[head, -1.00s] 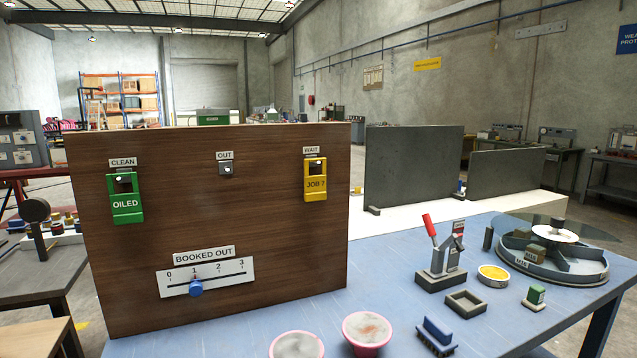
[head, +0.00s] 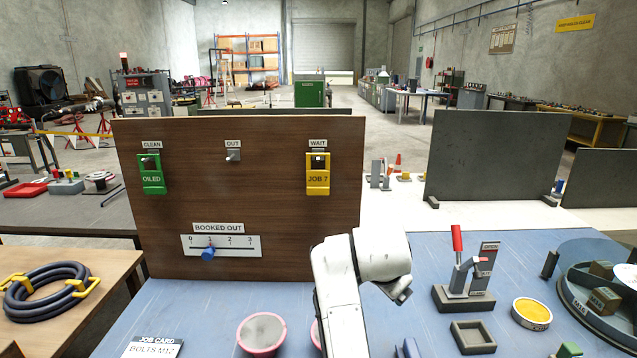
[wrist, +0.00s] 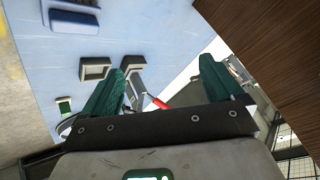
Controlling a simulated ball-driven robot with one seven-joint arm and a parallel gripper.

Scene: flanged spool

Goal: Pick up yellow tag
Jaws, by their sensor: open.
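The yellow tag (head: 317,178), marked JOB 7 or similar, hangs under the WAIT label at the upper right of the brown wooden board (head: 275,215). A dark opening shows in its upper part, with a bright spot like a peg end. My gripper shows in the wrist view (wrist: 165,72) with two green fingers wide apart and nothing between them. In the head view my white arm rises at the lower middle, below and right of the tag and apart from it. The fingers are not clear there. The tag is not seen in the wrist view.
A green OILED tag (head: 151,176) hangs under CLEAN; the OUT peg (head: 233,155) is bare. A slider (head: 208,254) sits low on the board.

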